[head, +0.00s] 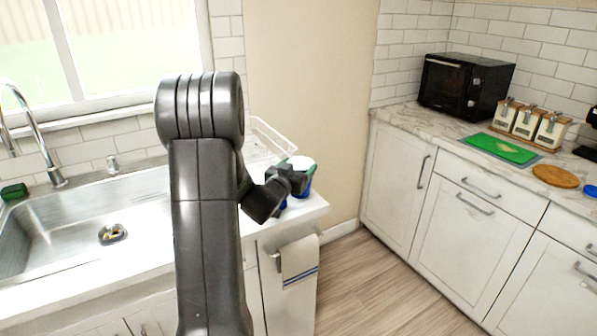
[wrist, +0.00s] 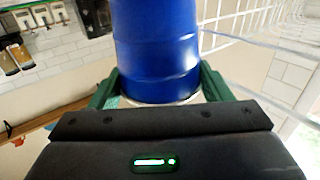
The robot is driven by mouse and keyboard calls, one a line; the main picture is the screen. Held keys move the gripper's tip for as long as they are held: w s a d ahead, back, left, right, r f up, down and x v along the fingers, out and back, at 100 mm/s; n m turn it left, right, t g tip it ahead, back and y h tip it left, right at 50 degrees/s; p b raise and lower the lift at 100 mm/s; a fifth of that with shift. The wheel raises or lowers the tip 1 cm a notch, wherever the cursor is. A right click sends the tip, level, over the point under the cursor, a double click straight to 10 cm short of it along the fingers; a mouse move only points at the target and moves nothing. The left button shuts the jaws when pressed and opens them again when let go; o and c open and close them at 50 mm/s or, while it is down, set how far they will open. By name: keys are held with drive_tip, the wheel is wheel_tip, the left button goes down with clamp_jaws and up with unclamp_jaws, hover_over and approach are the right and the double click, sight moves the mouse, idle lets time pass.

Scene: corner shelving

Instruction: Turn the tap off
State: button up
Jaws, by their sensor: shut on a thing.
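The tap (head: 38,130) is a tall curved chrome spout behind the sink at the left of the head view; its top is partly cut off by the picture edge. A small chrome fitting (head: 112,165) stands to its right; I cannot tell whether it is the tap's handle. I see no clear stream of water. My gripper (head: 293,182) is well to the right of the tap, over the counter's right end. In the wrist view, its green fingers (wrist: 158,88) are shut on a blue cylinder (wrist: 155,45), which shows in the head view as blue (head: 308,186).
The steel sink (head: 40,225) has a drain (head: 112,234) in its floor. A white wire rack (head: 270,138) stands close behind my gripper. A towel (head: 299,260) hangs below the counter end. A microwave (head: 465,85) and jars (head: 528,122) stand on the right counter. The floor between is clear.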

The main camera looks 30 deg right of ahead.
wheel_tip(320, 180, up, 10)
drive_tip(key=shift+f+p, duration=0.15)
drive_tip(key=shift+p, duration=0.3)
idle(0.4)
